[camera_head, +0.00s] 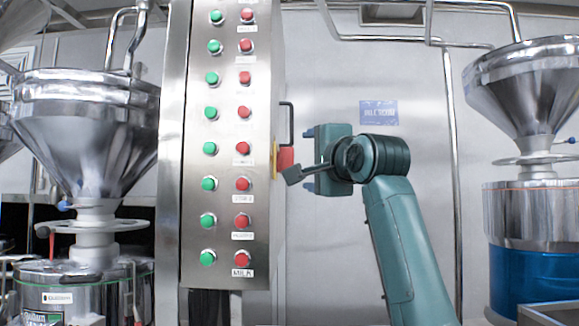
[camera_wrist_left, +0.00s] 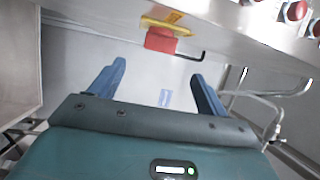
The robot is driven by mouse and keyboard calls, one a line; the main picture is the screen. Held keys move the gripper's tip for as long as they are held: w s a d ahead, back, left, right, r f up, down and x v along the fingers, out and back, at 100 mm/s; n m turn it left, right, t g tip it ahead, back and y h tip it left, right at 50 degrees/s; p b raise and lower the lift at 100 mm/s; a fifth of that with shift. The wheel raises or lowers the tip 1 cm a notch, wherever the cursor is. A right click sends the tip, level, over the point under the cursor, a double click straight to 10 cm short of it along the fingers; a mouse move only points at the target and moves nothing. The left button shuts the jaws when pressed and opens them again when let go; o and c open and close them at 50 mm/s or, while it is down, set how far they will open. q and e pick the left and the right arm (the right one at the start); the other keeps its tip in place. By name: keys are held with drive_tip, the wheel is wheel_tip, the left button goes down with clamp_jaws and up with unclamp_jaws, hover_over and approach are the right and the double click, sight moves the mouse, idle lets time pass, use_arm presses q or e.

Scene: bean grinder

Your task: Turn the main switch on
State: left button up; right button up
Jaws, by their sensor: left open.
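The main switch is a red knob (camera_head: 286,158) on a yellow plate (camera_head: 275,159). It sits on the right side face of the steel control panel (camera_head: 228,130). My left gripper (camera_head: 309,160) is open and empty, just right of the red knob at about its height. In the left wrist view the red knob (camera_wrist_left: 160,39) and yellow plate (camera_wrist_left: 164,24) lie ahead, beyond the two blue fingers of my left gripper (camera_wrist_left: 157,75). The knob lies between the fingers' lines, with a visible gap to the fingertips. My right gripper is not in view.
A black handle (camera_head: 291,124) sticks out of the panel's side just above the switch. Green and red buttons cover the panel front. Steel hoppers stand at left (camera_head: 85,130) and right (camera_head: 530,95).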

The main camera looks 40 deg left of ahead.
sight(291, 160)
use_arm(q)
drive_tip(key=p+x, duration=0.3)
drive_tip(key=x, duration=0.8)
drive_tip(key=shift+w+a, duration=0.25)
drive_tip(key=shift+a, duration=0.25)
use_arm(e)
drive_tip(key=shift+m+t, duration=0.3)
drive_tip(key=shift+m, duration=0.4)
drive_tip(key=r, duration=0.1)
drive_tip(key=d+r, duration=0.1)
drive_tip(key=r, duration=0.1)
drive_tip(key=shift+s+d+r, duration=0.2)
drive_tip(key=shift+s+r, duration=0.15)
use_arm(q)
drive_tip(key=shift+c, duration=0.5)
drive_tip(key=c, duration=0.9)
drive_tip(key=shift+r, duration=0.1)
drive_tip(key=h+p, duration=0.1)
drive_tip(key=p, duration=0.1)
drive_tip(key=shift+r+g+p, duration=0.1)
drive_tip(key=shift+g+p, duration=0.2)
drive_tip(key=shift+m, duration=0.3)
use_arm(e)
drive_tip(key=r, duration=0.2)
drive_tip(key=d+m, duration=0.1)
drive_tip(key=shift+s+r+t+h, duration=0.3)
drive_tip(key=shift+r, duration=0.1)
